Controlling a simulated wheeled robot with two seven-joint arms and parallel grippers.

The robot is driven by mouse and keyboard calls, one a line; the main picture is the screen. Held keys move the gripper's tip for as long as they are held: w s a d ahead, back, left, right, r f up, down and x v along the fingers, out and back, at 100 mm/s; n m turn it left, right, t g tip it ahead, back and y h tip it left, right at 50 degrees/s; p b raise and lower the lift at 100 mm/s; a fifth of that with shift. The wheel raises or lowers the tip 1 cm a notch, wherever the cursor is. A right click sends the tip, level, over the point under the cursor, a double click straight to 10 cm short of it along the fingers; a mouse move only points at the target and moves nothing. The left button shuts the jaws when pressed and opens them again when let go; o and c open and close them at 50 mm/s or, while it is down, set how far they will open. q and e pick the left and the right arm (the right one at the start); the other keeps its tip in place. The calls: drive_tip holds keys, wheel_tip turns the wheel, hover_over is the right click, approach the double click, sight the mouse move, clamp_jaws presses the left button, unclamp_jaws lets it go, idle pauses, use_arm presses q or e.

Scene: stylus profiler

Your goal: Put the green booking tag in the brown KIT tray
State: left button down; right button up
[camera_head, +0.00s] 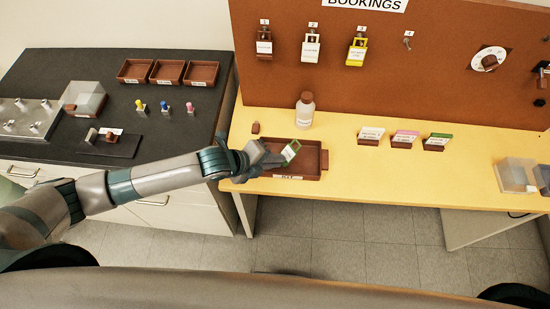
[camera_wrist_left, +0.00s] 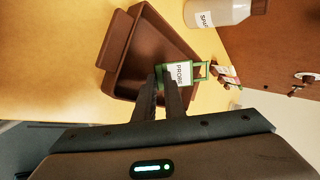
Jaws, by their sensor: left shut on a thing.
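The green booking tag (camera_head: 290,152) has a green frame and a white label. My left gripper (camera_head: 272,158) is shut on it and holds it over the brown KIT tray (camera_head: 312,172) on the yellow bench. In the left wrist view the tag (camera_wrist_left: 180,74) sits at the tips of the left gripper (camera_wrist_left: 166,86), its label partly reading "PROBE". The tray (camera_wrist_left: 122,62) lies below it there, and its visible floor is empty. The fingers and forearm hide part of the tray. My right gripper is not in view.
A white bottle (camera_head: 305,112) stands behind the tray, with a small brown block (camera_head: 255,128) to its left. Several card holders (camera_head: 404,139) stand to the right. The booking board (camera_head: 400,80) rises behind with hanging tags. Bench space right of the tray is clear.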

use_arm(q)
drive_tip(key=shift+f, duration=0.4)
drive_tip(key=c, duration=1.8)
unclamp_jaws()
drive_tip(key=shift+s+f, duration=0.1)
drive_tip(key=shift+f, duration=0.05)
drive_tip(key=shift+c, duration=0.2)
